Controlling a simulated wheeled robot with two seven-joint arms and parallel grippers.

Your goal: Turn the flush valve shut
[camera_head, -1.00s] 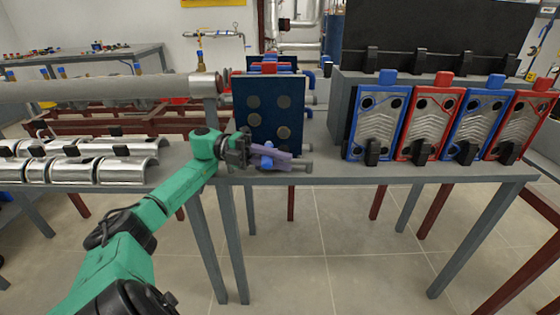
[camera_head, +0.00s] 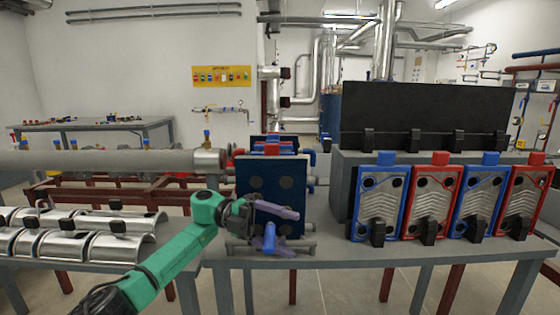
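My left gripper (camera_head: 286,211) reaches in from the lower left on a green arm. Its lavender fingers point right in front of the dark blue end plate (camera_head: 286,183) of the plate exchanger. The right gripper is out of view.
Blue and red framed plates (camera_head: 378,204) stand in a rack on the right. Silver half-shells (camera_head: 120,245) lie on the left table. A thick grey pipe (camera_head: 110,161) runs behind them.

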